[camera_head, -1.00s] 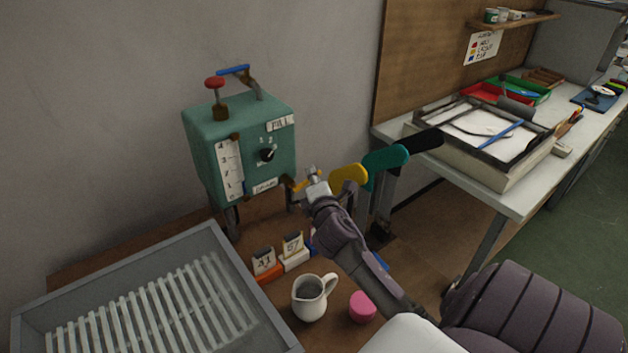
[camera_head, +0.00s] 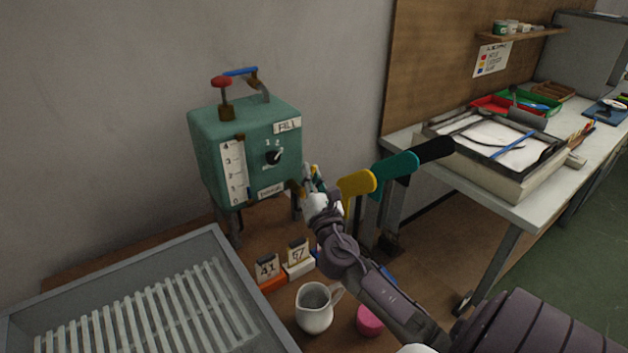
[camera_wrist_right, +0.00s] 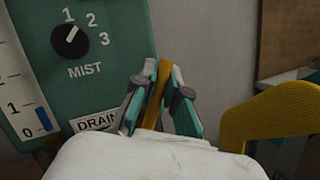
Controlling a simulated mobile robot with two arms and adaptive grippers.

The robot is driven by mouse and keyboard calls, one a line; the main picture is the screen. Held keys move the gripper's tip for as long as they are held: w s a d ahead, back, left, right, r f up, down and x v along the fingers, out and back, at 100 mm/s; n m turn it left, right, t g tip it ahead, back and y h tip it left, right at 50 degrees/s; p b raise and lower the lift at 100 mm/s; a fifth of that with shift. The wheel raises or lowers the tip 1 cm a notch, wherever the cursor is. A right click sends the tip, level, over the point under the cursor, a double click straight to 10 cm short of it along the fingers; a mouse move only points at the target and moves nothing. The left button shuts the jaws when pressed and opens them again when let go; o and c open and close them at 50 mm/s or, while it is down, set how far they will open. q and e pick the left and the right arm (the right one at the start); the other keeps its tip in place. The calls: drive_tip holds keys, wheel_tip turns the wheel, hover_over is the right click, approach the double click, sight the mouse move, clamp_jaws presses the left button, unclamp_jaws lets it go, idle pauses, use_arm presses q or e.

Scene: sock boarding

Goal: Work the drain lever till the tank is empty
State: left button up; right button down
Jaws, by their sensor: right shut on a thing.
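The green tank (camera_head: 215,135) stands on legs on the wooden bench. Its front has a gauge strip (camera_head: 232,170), a dial and a DRAIN label (camera_head: 271,190). In the right wrist view, a short blue bar (camera_wrist_right: 43,118) in the gauge stands between 0 and 1. My right gripper (camera_head: 312,176) is at the tank's lower right side. In the right wrist view, my right gripper (camera_wrist_right: 160,95) is shut on the brassy drain lever (camera_wrist_right: 158,80), which stands up between the fingers beside the label. The lever's lower part is hidden by the gripper. My left gripper is not in view.
Yellow, teal and black foot-shaped boards (camera_head: 395,167) stand just right of my right gripper. A white jug (camera_head: 314,312), a pink pot (camera_head: 369,321) and number cards (camera_head: 297,255) sit below. A grey slatted tray (camera_head: 215,250) is at lower left. A white table (camera_head: 520,205) stands right.

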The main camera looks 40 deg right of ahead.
drive_tip(key=shift+a+r+n+t, duration=0.1)
drive_tip(key=shift+a+n+t, duration=0.2)
drive_tip(key=shift+n, duration=0.4)
drive_tip(key=c, duration=1.2)
unclamp_jaws()
drive_tip(key=v, duration=1.2)
drive_tip(key=shift+d, duration=0.1)
